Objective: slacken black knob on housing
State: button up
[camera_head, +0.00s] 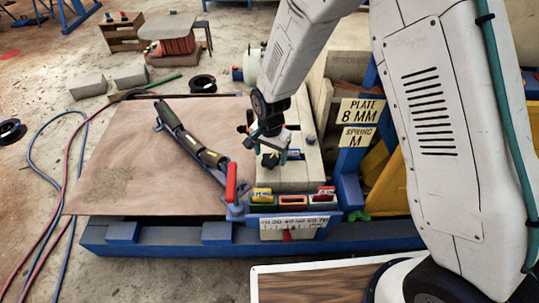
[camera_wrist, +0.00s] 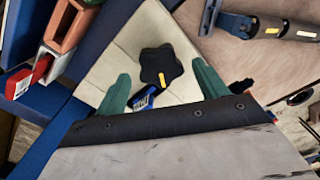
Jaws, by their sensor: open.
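The black star-shaped knob (camera_wrist: 160,66) with a yellow mark sits on the cream housing (camera_wrist: 122,52) in the wrist view. My gripper (camera_wrist: 163,82) is open, with one green finger to the lower left of the knob and one to its lower right. Neither finger visibly touches the knob. A small blue piece with a pale label (camera_wrist: 145,97) shows just below the knob in the wrist view.
Coloured blocks in a blue tray (camera_head: 332,215) stand in front of the housing, with a red-handled lever (camera_head: 231,182) to their left. A long dark tool (camera_head: 190,140) lies on the brown board (camera_head: 115,165). Signs (camera_head: 360,113) reading "PLATE 8 MM" and "SPRING M" stand right of the housing.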

jog(key=shift+f, duration=0.6)
jog(key=c, duration=1)
